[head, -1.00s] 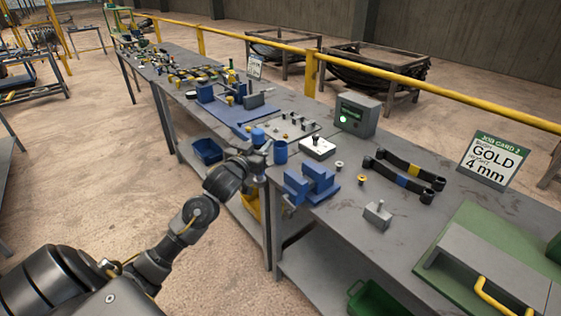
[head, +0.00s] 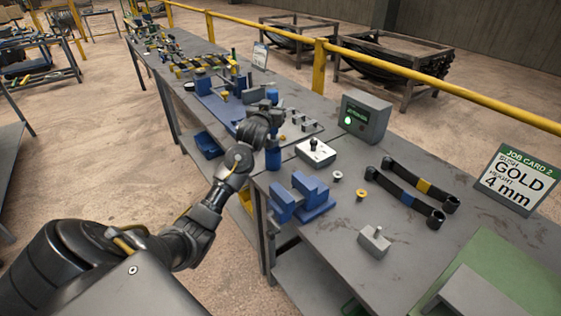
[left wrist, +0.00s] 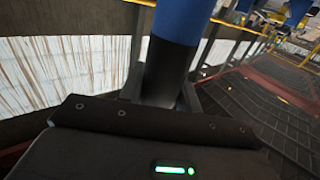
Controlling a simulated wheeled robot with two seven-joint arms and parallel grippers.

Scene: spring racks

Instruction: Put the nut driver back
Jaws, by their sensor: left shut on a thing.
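My left gripper (head: 270,112) is shut on the nut driver. The nut driver's blue handle (head: 272,95) shows just above the gripper in the head view. In the left wrist view the blue handle (left wrist: 185,18) runs into a dark section that passes down between my fingers. A blue cylindrical holder (head: 273,160) stands on the bench just below my gripper, partly hidden by it. I cannot tell whether the driver's lower end touches the holder. My right gripper is not in view.
A job card (head: 516,180) reads GOLD, 4 mm.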

